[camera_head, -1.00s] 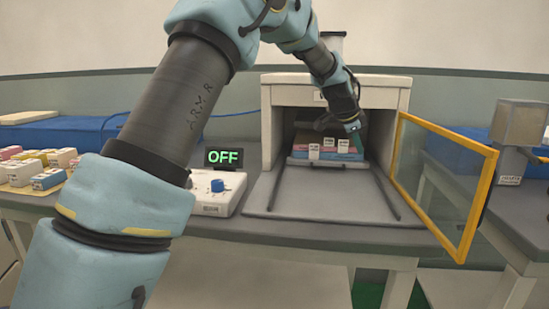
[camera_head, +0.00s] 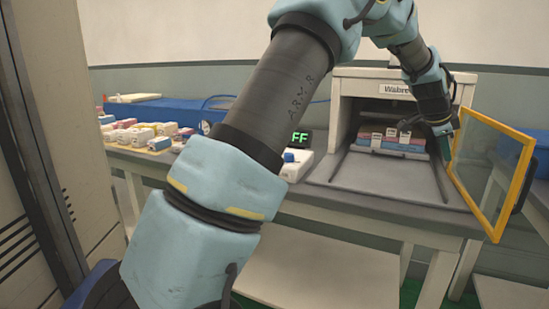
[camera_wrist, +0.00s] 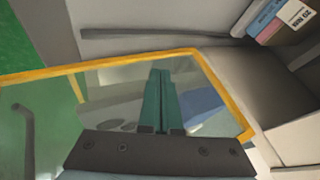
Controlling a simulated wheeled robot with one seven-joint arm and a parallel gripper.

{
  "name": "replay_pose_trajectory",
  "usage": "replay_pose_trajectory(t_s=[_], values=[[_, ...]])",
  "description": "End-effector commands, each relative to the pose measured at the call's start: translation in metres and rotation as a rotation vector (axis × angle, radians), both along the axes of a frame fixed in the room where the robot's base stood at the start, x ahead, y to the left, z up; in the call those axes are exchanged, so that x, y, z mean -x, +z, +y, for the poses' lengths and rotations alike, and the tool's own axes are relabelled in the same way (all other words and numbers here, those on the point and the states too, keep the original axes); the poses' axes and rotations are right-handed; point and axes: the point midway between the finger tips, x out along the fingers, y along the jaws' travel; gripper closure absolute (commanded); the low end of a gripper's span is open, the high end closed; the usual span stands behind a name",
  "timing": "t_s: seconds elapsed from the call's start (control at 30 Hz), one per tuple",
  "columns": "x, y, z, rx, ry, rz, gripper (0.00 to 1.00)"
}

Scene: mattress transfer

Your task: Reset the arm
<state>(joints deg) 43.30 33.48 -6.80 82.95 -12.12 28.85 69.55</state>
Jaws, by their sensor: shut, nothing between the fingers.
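My gripper (camera_wrist: 159,102) shows in the wrist view with its two green fingers together and nothing between them. In the head view my gripper (camera_head: 444,143) hangs at the right side of the opening of the white cabinet (camera_head: 343,100), near the open yellow-framed glass door (camera_head: 492,170). In the wrist view the door's yellow frame (camera_wrist: 100,66) spans the picture around the fingers. Several labelled pink and blue boxes (camera_head: 392,146) sit inside the cabinet. They also show at the top right of the wrist view (camera_wrist: 270,18).
A control box with a blue knob (camera_head: 290,160) and a partly hidden green-lettered display (camera_head: 299,137) stands left of the cabinet. Several small coloured boxes (camera_head: 150,137) sit further left, before a blue mattress-like block (camera_head: 180,111). A tall beige cabinet (camera_head: 75,90) stands at the far left.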

Motion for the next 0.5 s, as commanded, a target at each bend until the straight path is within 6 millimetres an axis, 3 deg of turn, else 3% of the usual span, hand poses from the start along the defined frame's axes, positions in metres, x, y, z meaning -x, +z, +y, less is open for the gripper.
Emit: replay_pose_trajectory(t_s=[0.27,0.5], values=[[-0.01,-0.001,0.034,-0.014,0.089,0.039,1.0],[-0.021,-0.004,0.086,-0.029,0.227,0.099,1.0]])
